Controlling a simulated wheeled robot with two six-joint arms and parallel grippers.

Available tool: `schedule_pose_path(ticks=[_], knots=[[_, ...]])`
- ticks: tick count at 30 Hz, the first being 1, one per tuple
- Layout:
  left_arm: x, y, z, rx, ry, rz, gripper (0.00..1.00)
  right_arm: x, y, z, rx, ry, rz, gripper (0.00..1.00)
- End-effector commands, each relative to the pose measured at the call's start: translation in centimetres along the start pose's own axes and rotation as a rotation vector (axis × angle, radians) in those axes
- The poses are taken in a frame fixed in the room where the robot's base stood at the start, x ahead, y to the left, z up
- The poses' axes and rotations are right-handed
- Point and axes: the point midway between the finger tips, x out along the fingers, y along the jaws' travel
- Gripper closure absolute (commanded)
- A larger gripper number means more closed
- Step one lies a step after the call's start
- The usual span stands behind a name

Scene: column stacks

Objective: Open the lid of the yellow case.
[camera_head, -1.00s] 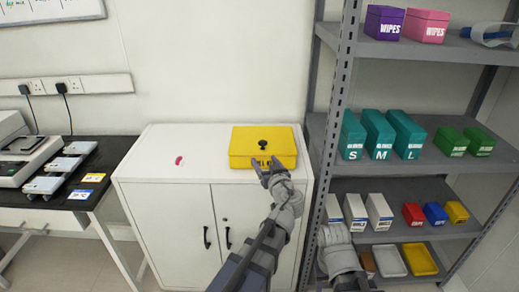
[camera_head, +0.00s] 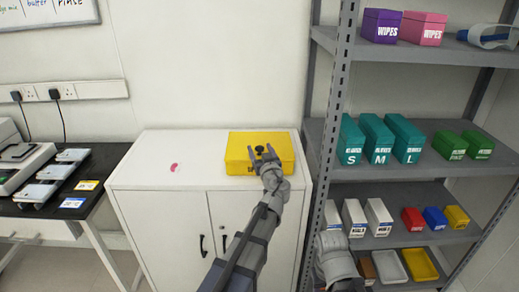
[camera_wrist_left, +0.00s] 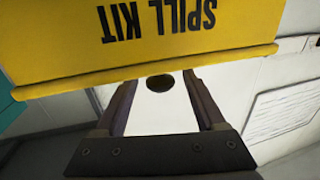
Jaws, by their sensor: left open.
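The yellow case (camera_head: 234,160) sits on the right part of the white cabinet's top, with its lid down. A dark round knob (camera_head: 260,149) stands on the lid. My left gripper (camera_head: 262,152) is open over the case, with its fingertips on either side of the knob in the head view. In the left wrist view, the yellow case (camera_wrist_left: 190,50) fills the top with upside-down "SPILL KIT" lettering. The dark knob (camera_wrist_left: 160,83) shows between the two open fingers there. Contact with the knob cannot be told. My right gripper's fingers are not visible.
The white cabinet (camera_head: 200,172) has free room left of the case, except for a small pink item (camera_head: 174,167). A grey metal shelf (camera_head: 334,100) with several boxes stands close on the right. A black bench (camera_head: 100,165) with devices is on the left.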

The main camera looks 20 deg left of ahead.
Motion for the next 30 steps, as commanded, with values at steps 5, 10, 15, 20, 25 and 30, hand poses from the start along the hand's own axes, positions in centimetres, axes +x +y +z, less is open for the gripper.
schedule_pose_path(ticks=[5,10,15,20,25,30], knots=[[1.13,-0.03,0.0,0.0,0.0,-0.001,0.28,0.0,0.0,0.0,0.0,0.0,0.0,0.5],[1.05,-0.05,0.01,0.0,0.0,0.0,0.28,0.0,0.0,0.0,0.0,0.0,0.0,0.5],[1.03,-0.04,0.01,0.0,0.0,0.0,0.46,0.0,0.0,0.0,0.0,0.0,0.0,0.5],[1.03,-0.04,0.01,0.0,0.0,0.0,0.64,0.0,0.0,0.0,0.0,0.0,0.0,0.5],[1.03,-0.03,0.01,0.0,0.0,0.0,0.83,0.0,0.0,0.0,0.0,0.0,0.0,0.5],[1.02,-0.04,0.01,0.0,0.0,-0.001,1.0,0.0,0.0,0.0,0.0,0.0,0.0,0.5]])
